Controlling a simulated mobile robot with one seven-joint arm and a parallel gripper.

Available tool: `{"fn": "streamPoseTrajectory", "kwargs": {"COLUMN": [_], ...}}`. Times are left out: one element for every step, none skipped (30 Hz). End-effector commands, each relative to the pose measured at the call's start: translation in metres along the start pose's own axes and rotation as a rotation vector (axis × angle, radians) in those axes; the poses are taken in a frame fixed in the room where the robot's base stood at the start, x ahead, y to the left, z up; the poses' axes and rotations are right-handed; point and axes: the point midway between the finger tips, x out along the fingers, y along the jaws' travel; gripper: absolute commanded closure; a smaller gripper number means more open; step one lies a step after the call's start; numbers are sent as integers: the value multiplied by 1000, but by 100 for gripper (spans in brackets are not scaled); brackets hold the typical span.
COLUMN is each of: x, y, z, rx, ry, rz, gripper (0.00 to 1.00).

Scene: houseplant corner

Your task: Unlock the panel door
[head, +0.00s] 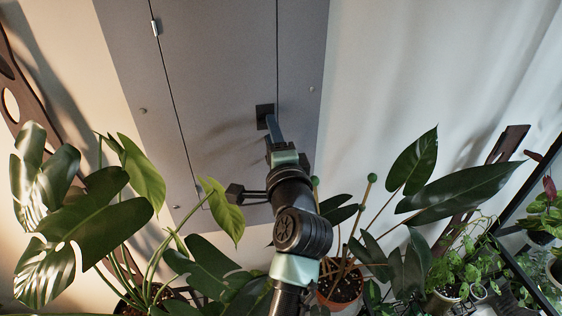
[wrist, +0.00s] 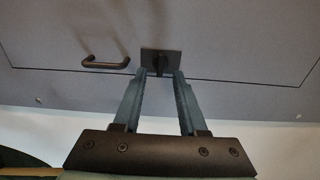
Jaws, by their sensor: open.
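The grey panel door (head: 215,65) is outlined by thin dark seams and looks shut; it also fills the top of the wrist view (wrist: 225,35). A dark square lock plate (head: 264,110) sits at its edge. In the wrist view the plate (wrist: 147,54) carries a dark turn knob (wrist: 160,64). My gripper (wrist: 159,74) is open, with one fingertip on each side of the knob; I cannot tell whether either touches it. In the head view my gripper (head: 271,121) reaches up to the plate. A dark bar handle (wrist: 105,65) is left of the plate in the wrist view.
A large-leaved potted plant (head: 95,210) stands left of my arm. Another plant with long dark leaves (head: 455,190) stands at right, in a terracotta pot (head: 341,285). Leaves come close to my arm. A small hinge (head: 155,28) shows on the door's left seam.

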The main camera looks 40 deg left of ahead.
Motion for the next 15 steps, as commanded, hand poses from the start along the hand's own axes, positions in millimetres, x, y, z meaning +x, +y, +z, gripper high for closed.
{"fn": "streamPoseTrajectory", "kwargs": {"x": [-10,-16,-24,-29,-35,-43,-49,-54,-62,-67,-72,-78,-82,-86,-91], "y": [4,4,4,4,4,4,4,4,4,4,4,3,3,3,2], "z": [-1,-2,-2,-1,-2,-2,-2,-2,-2,-2,-1,-1,-1,-1,-1], "rx": [0,0,0,-1,0,0,0,0,-1,0,0,1,1,1,1], "ry": [3,3,4,4,4,4,4,5,4,4,4,4,4,3,2], "rz": [-1,-1,-1,-1,-2,-2,-1,-1,-1,-2,-1,-1,-2,-1,-2], "gripper": [59,59,59,59,59,59,59,59,59,59,59,59,59,59,59]}}
